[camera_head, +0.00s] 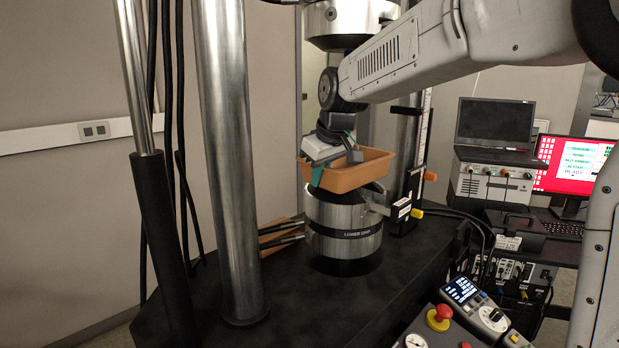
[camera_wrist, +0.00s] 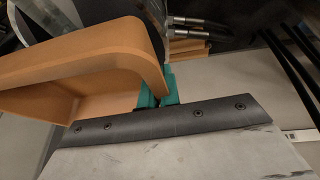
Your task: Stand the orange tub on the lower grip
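The orange tub (camera_head: 357,176) is an open, shallow container directly above the lower grip (camera_head: 343,226), a steel cylinder with a dark labelled band. The tub looks roughly level, with its underside at the grip's top. I cannot tell whether it rests there or hangs just above. My gripper (camera_head: 318,172) is at the tub's left end, with a teal finger against the outside of the wall. In the wrist view, my gripper's teal fingertips (camera_wrist: 159,92) close around the wall of the tub (camera_wrist: 85,52). Much of the tub's inside is hidden.
A thick steel column (camera_head: 228,150) stands left of the grip. The upper machine head (camera_head: 340,20) hangs above. A bracket with an orange knob (camera_head: 417,213) is at the right. Black-and-silver rods (camera_head: 285,233) lie left of the grip. A control panel with a red button (camera_head: 439,317) is in front.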

